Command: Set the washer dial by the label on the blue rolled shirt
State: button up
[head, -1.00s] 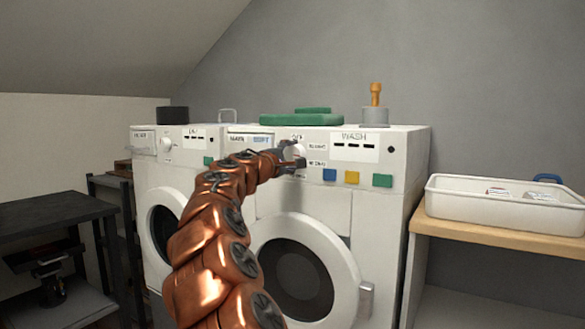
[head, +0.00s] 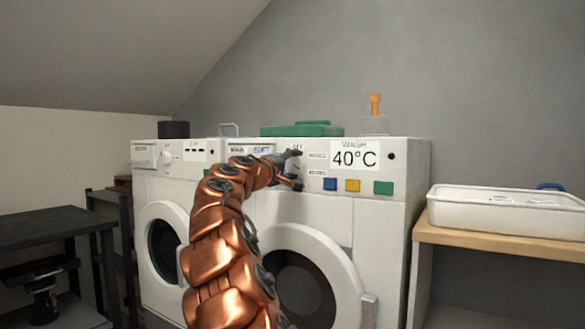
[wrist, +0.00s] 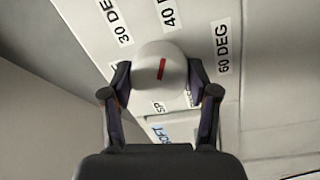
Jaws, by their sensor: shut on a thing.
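The white washer (head: 330,212) stands at centre, with a WASH display (head: 354,157) reading 40°C. My gripper (head: 292,170) is at its control panel; the fingers hide most of the dial there. In the wrist view my gripper (wrist: 163,92) is shut on the round white dial (wrist: 150,58), one finger on each side. The dial's red mark (wrist: 162,68) points towards the partly cut-off 40 label (wrist: 168,14), between the 30 DEG and 60 DEG labels. No blue rolled shirt can be made out; a small blue item (head: 549,186) shows at the tray's back rim.
Blue, yellow and green buttons (head: 383,187) sit right of the dial. A second machine (head: 157,185) marked DRY stands at left. A white tray (head: 480,212) rests on a wooden-topped shelf at right. A dark table (head: 50,222) is at far left.

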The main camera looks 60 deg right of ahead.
jog(key=shift+f, duration=0.15)
jog(key=o, duration=1.2)
jog(key=shift+a, duration=1.25)
jog(key=a, duration=0.9)
jog(key=shift+a+f, duration=0.2)
jog(key=shift+f, duration=0.1)
